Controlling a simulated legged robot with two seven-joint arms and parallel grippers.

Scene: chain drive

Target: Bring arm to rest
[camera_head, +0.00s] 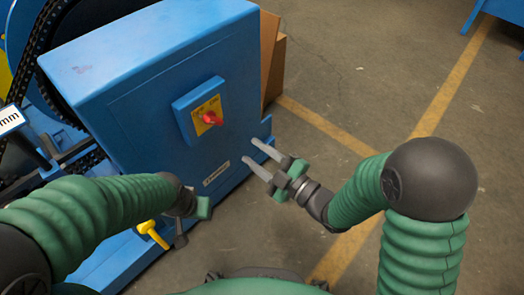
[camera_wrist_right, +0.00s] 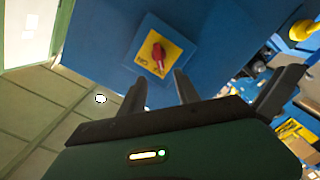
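My right gripper (camera_head: 249,149) is in front of the blue machine housing (camera_head: 130,60), to the lower right of its switch. Its two grey fingers are apart with nothing between them, and the switch face also shows beyond them in the right wrist view. The red rotary switch (camera_head: 211,118) sits on a yellow plate in a blue box, and it shows in the right wrist view (camera_wrist_right: 158,53). No finger touches it. My left gripper (camera_head: 190,208) is low by the housing's front, near a yellow handle (camera_head: 152,233). Its fingers are not clearly visible.
A chain on a large wheel (camera_head: 45,40) runs at the machine's left. A white label ending in "mm" (camera_head: 10,119) is at the left edge. Brown boards (camera_head: 272,60) stand behind the housing. The concrete floor (camera_head: 370,80) with yellow lines is open to the right.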

